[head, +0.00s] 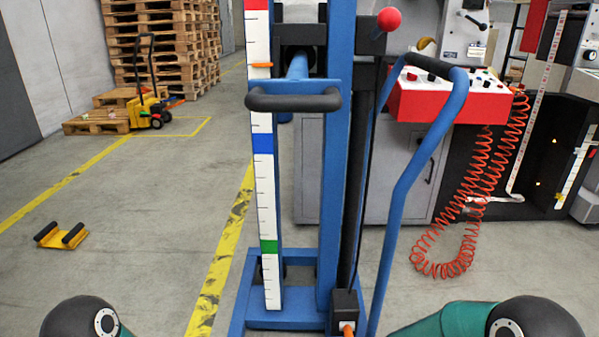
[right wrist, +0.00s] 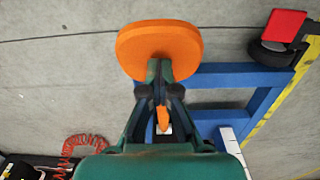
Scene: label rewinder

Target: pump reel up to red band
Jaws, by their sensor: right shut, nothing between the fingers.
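A blue lift mast (head: 337,150) stands in front of me in the head view. Its white scale (head: 265,205) has a red band (head: 256,5) at the top edge, a blue band (head: 263,143) and a green band (head: 269,247). An orange pointer (head: 262,65) lies between red and blue, below the red band. A carriage with a black padded bar (head: 295,99) is near that height. No reel is clearly seen. In the right wrist view my right gripper (right wrist: 159,72) is shut and empty, its tips over an orange pedal pad (right wrist: 160,45); contact cannot be told. My left gripper is out of view.
The lift's blue base frame (right wrist: 240,75) lies beside the pedal. A blue push handle (head: 405,185) rises at the mast's right. A red control box (head: 440,98) with a coiled hose (head: 455,250) stands further right. Open floor lies left, with a small yellow stand (head: 62,236).

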